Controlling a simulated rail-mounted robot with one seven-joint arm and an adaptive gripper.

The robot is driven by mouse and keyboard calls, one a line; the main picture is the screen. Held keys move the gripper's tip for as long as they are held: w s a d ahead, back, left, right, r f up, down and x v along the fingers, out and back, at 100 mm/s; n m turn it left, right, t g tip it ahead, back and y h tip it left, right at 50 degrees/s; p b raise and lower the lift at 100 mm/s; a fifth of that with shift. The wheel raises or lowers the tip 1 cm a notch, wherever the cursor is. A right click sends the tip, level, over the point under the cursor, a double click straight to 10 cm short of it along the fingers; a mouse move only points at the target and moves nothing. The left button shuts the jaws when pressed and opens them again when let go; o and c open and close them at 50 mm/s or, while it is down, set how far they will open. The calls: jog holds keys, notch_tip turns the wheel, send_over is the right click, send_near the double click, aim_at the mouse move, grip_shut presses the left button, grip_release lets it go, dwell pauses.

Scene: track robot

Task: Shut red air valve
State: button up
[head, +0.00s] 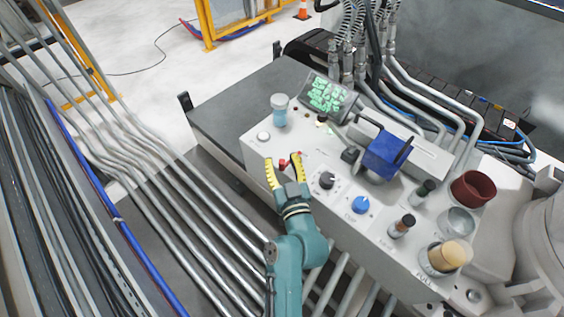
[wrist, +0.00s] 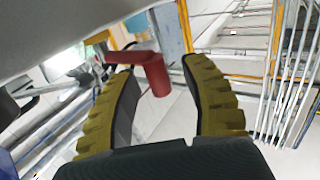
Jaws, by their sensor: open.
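The red air valve (head: 283,164) is a small red lever on the front left of the light grey console. In the wrist view the red lever (wrist: 152,74) is bent, with one end pointing down between the fingers. My gripper (head: 282,158), with yellow ribbed fingers, is open around the lever. In the wrist view the lever sits between my gripper's fingertips (wrist: 158,66), closer to the left finger, and I cannot tell whether it touches. The lever's base is partly hidden in the head view.
On the grey console (head: 325,205) a black knob (head: 327,180) and a blue knob (head: 360,205) stand right of my gripper. A blue-capped jar (head: 280,110), a blue box (head: 386,154) and several cups stand further along. Metal pipes (head: 150,160) run along the left.

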grip_shut()
